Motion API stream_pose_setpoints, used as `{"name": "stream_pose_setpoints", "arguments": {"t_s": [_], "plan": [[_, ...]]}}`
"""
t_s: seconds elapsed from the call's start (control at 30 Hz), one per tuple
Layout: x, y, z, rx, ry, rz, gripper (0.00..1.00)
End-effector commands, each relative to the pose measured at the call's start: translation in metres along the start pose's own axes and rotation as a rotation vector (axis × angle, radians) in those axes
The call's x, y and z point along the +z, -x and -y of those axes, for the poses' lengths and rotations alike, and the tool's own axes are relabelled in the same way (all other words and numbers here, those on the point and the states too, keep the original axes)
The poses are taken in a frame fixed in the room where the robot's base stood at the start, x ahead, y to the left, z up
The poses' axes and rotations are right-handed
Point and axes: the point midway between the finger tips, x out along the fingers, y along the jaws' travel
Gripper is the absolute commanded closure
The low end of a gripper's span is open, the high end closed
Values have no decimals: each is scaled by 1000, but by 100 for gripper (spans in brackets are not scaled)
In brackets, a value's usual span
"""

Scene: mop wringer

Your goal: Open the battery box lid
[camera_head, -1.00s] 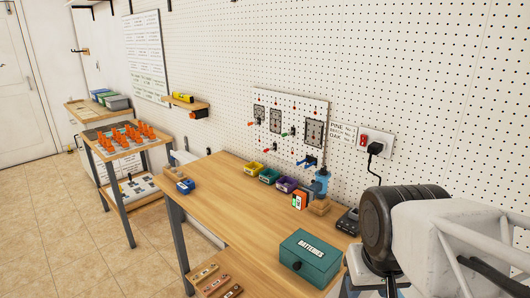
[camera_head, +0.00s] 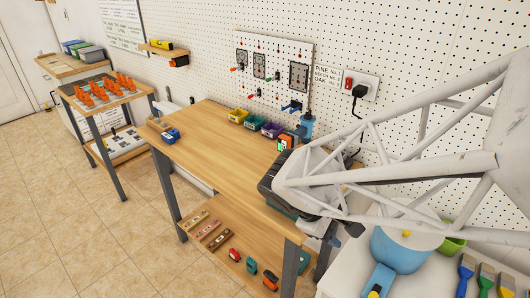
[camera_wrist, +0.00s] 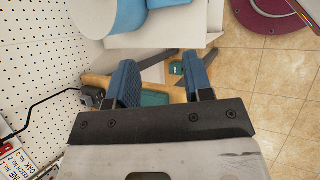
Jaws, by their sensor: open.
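The teal battery box sits at the near right end of the wooden workbench (camera_head: 215,150). My arm hides nearly all of it in the head view; only a teal sliver (camera_head: 282,208) shows below the arm. In the wrist view a teal patch, likely the box (camera_wrist: 154,99), shows between and behind my fingers. Its lid and front catch are hidden, so I cannot tell how the lid stands. My gripper (camera_head: 334,232) is over the bench's right end. In the wrist view its two blue fingers (camera_wrist: 162,82) are apart, with nothing visibly held.
Small coloured bins (camera_head: 255,122) line the back of the bench by the pegboard. A blue item (camera_head: 171,136) lies at the far left end. The bench middle is clear.

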Motion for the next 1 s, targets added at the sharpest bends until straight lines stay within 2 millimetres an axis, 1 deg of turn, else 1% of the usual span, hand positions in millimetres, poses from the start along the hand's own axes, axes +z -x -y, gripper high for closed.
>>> {"name": "stream_pose_setpoints", "arguments": {"t_s": [0.03,0.17,0.3,0.47,0.67,0.8,0.9,1.0], "plan": [[-9,-4,1,43,63,34,53],[-31,-9,-1,172,224,123,53],[-58,-12,-2,319,389,213,53],[-94,-11,3,499,570,307,53],[-143,-5,18,739,780,412,53],[-175,1,35,901,901,469,53],[-193,4,46,993,964,497,53],[-205,7,55,1057,1004,515,53]]}}
